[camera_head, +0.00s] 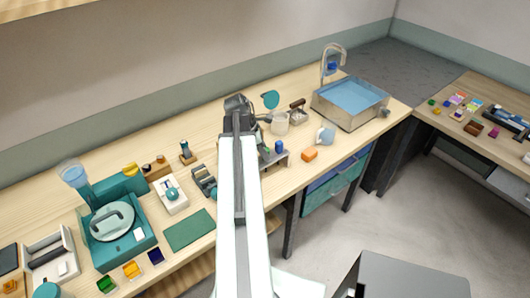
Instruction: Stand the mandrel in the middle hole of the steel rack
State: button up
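My arm reaches up the middle of the head view, over the bench. Its dark end, with my gripper (238,104), is near the back of the bench; its fingers cannot be made out. A low grey metal piece (273,160), which looks like the steel rack, stands just right of my arm and is partly hidden by it. A small blue cylinder (279,147) stands at it; its holes are too small to make out. I cannot pick out the mandrel for sure. A dark upright piece (185,149) stands left of my arm.
A steel sink (349,103) with a tap is at the right. A beaker (279,123), a mug (325,135) and an orange block (309,154) stand right of my arm. A teal machine (115,230) is at the left. A green mat (190,230) lies bare.

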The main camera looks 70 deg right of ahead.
jog(key=o, duration=0.4)
jog(key=p+v, duration=0.7)
jog(key=shift+w+a+r, duration=0.15)
jog(key=shift+r, duration=0.2)
